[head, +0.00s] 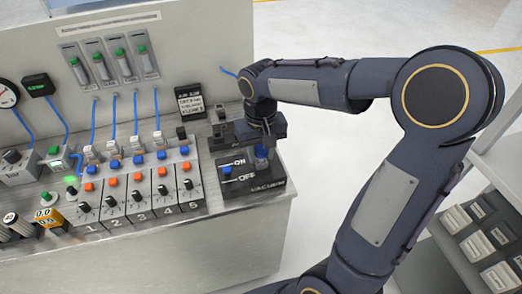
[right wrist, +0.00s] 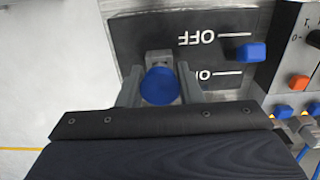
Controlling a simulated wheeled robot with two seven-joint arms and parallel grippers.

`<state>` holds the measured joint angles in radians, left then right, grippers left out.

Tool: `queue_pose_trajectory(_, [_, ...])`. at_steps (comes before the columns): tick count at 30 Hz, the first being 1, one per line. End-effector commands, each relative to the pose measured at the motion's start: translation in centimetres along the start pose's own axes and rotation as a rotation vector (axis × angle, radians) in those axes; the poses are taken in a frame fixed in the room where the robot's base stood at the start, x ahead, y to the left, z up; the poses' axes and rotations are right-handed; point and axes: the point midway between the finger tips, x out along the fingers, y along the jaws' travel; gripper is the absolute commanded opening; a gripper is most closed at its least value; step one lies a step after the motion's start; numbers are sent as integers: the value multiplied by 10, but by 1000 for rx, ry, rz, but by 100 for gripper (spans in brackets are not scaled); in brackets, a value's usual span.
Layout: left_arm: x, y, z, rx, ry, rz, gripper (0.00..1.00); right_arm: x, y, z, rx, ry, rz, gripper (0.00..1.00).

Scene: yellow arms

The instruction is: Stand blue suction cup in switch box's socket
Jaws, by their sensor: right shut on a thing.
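The switch box (head: 274,187) is a black box lettered ON, OFF and VACUUM, at the bench's right end. It also shows in the right wrist view (right wrist: 140,27). My right gripper (head: 262,150) points down over the box's right part. It is shut on the blue suction cup (right wrist: 160,86), whose round blue end shows between the fingers. In the head view the cup (head: 261,153) is mostly covered by the gripper. A grey block (right wrist: 158,57) shows just beyond the cup. The socket and the cup's lower end are hidden, so I cannot tell whether they meet.
A blue switch lever (head: 226,170) on the box is left of the gripper. A numbered switch panel (head: 140,205) with several knobs stands farther left. A small black sign (head: 190,102) stands behind.

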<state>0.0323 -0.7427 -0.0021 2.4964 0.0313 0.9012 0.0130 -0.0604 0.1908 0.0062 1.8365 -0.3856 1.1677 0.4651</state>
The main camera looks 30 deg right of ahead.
Motion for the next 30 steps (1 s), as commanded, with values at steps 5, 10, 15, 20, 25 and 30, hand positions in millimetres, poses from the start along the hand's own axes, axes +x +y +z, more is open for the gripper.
queue_pose_trajectory(5, [0,0,0,0,0,0,36,0,0,0,0,0,0,11])
queue_pose_trajectory(10, [0,0,0,0,0,0,36,-1,0,0,0,0,0,51])
queue_pose_trajectory(15, [0,0,0,0,0,0,36,-1,0,0,0,0,0,58])
queue_pose_trajectory(20, [0,0,0,0,0,0,36,-1,0,0,0,0,0,58])
queue_pose_trajectory(25, [0,0,0,0,0,0,36,-1,0,0,0,0,0,58])
queue_pose_trajectory(30, [-3,1,-1,0,0,0,36,-4,0,0,0,0,0,58])
